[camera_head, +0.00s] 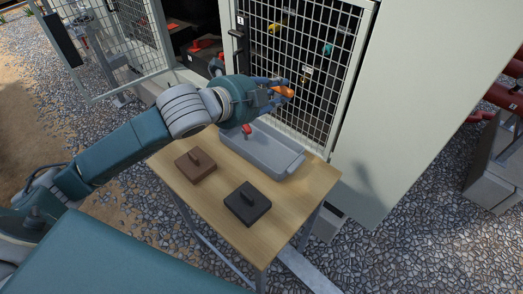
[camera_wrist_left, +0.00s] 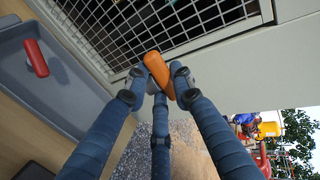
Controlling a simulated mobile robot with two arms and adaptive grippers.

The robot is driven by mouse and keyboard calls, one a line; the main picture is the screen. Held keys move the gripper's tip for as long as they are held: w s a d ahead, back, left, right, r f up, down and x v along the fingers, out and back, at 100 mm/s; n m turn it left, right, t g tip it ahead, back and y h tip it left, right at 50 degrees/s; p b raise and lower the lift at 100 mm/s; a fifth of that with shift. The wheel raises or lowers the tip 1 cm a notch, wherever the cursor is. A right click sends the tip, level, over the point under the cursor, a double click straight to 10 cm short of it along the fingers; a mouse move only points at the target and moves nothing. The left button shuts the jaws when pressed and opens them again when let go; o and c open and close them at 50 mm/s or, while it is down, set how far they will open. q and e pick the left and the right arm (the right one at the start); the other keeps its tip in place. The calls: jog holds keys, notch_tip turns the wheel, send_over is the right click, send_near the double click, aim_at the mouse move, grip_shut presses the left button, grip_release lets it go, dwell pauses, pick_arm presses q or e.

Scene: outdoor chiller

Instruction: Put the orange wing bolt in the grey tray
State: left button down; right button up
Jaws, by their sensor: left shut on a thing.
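The orange wing bolt (camera_head: 284,92) is held at the tips of my left gripper (camera_head: 276,92), above the far side of the table and in front of a wire-mesh door. In the left wrist view the orange bolt (camera_wrist_left: 157,70) sits between the blue fingers (camera_wrist_left: 158,84), which are shut on it. The grey tray (camera_head: 282,164) lies on the wooden table, below and apart from the held bolt. A red object (camera_head: 247,129) is in the tray's left part; it also shows in the left wrist view (camera_wrist_left: 36,58). My right gripper is not in view.
A brown block with a handle (camera_head: 195,166) and a black block with a handle (camera_head: 248,203) stand on the wooden table (camera_head: 290,209) in front of the tray. The mesh door (camera_head: 295,60) and a pale cabinet wall (camera_head: 420,90) rise close behind.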

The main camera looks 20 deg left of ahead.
pick_arm(q)
notch_tip(320, 180, down, 20)
jog(key=shift+d+r+b, duration=0.1)
jog(key=shift+b, duration=0.4)
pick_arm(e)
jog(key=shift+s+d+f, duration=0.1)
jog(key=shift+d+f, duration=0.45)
pick_arm(q)
jog(key=c, duration=1.5)
grip_release()
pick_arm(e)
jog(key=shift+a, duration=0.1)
pick_arm(q)
jog(key=v, duration=1.2)
jog(key=shift+b, duration=0.3)
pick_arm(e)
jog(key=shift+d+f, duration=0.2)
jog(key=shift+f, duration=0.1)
